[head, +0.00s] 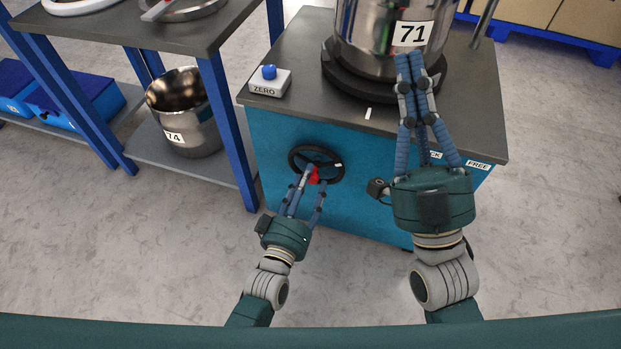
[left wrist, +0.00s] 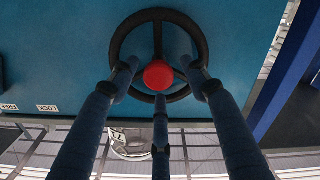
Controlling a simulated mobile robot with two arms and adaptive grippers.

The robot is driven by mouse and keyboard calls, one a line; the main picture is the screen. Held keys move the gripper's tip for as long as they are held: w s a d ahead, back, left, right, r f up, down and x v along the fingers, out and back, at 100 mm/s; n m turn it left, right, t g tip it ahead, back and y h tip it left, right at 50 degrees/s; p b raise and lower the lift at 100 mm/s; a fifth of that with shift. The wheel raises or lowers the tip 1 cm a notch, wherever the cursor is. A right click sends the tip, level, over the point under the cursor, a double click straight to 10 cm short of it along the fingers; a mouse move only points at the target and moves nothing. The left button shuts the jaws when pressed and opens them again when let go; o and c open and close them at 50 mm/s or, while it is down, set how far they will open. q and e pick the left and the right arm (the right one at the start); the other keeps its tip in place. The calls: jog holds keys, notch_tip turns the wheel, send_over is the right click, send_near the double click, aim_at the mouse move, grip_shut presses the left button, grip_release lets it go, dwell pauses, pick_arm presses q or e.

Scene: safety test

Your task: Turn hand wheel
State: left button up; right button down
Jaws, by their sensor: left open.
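The black hand wheel (head: 294,158) with a red hub (head: 313,176) is on the blue front of the cabinet. A small white mark shows on its rim at the right. My left gripper (head: 311,182) is open in front of the wheel, its fingers pointing at it. In the left wrist view the wheel (left wrist: 158,14) fills the upper middle. Two fingers overlap its rim on either side, and the third finger points at the red hub (left wrist: 158,75). I cannot tell whether they touch. My right gripper (head: 411,68) has its fingers together, in front of the steel pot marked 71.
The steel pot (head: 375,40) stands on a black base on the cabinet top (head: 300,110). A ZERO box (head: 270,88) with a blue button sits at its left. A black knob (head: 377,188) sticks out right of the wheel. A shelf table (head: 140,35) stands left.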

pick_arm(q)
jog(key=shift+x, duration=0.95)
pick_arm(e)
jog(key=shift+s+d+r+t+y, duration=0.15)
jog(key=shift+s+r+t+y, duration=0.45)
jog(key=shift+s+r, duration=0.55)
jog(key=shift+s+f, duration=0.1)
pick_arm(q)
grip_shut()
